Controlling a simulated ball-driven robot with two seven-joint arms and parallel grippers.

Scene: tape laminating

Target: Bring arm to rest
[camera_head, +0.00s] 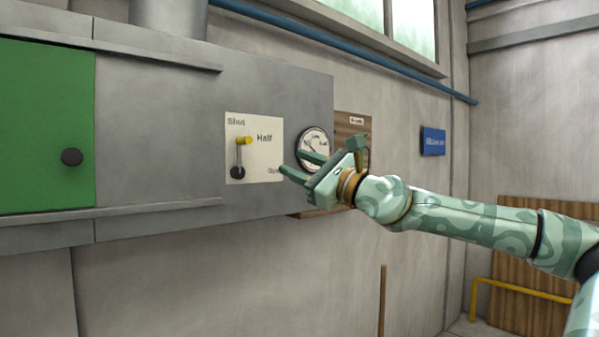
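My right gripper (294,164) comes in from the right on its green patterned arm. It hangs in front of the grey wall cabinet, just right of a white panel (261,170) marked "Shut" and "Half", and its fingers look apart with nothing seen between them. The panel carries a lever with a yellow handle (243,140) and a dark round pivot (237,172). The lever points up. The gripper is apart from the yellow handle. The lower right label on the panel is partly hidden by a finger. My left gripper is not in view.
A round gauge (313,138) sits right behind my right gripper and is partly covered. A green sliding door (42,120) with a black knob is at the left. A blue sign (433,141) hangs on the wall. A yellow rail (521,290) stands at lower right.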

